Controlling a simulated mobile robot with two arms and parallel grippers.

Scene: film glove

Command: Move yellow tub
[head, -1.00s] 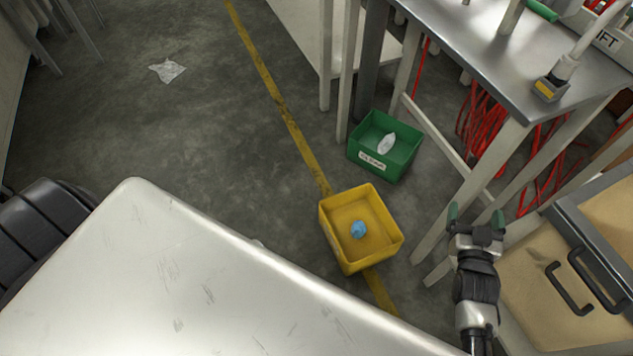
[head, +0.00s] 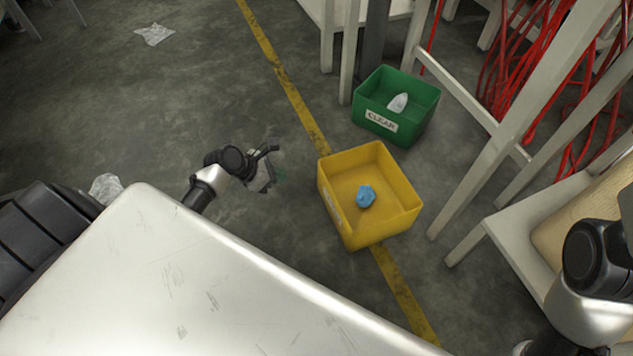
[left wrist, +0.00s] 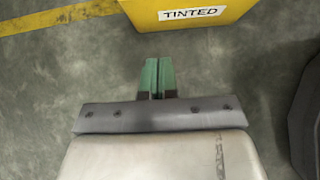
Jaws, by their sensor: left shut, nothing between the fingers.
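The yellow tub (head: 385,234) stands on the floor across the yellow line, with a crumpled blue piece of film (head: 366,197) inside. In the left wrist view the tub (left wrist: 185,20) is at the top, its white label reading "TINTED". My left gripper (head: 278,178) is just left of the tub in the head view, apart from it. In the left wrist view its green fingertips (left wrist: 159,76) are together and empty, pointing at the tub's labelled wall with a gap of floor between. My right arm shows at the right edge; its gripper is out of view.
A green tub (head: 400,128) labelled "CLEAR" with a clear film piece stands behind the yellow tub. White table legs (head: 470,190) and red cables are to the right. Crumpled clear film lies on the floor at far left (head: 154,35) and near left (head: 106,187).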

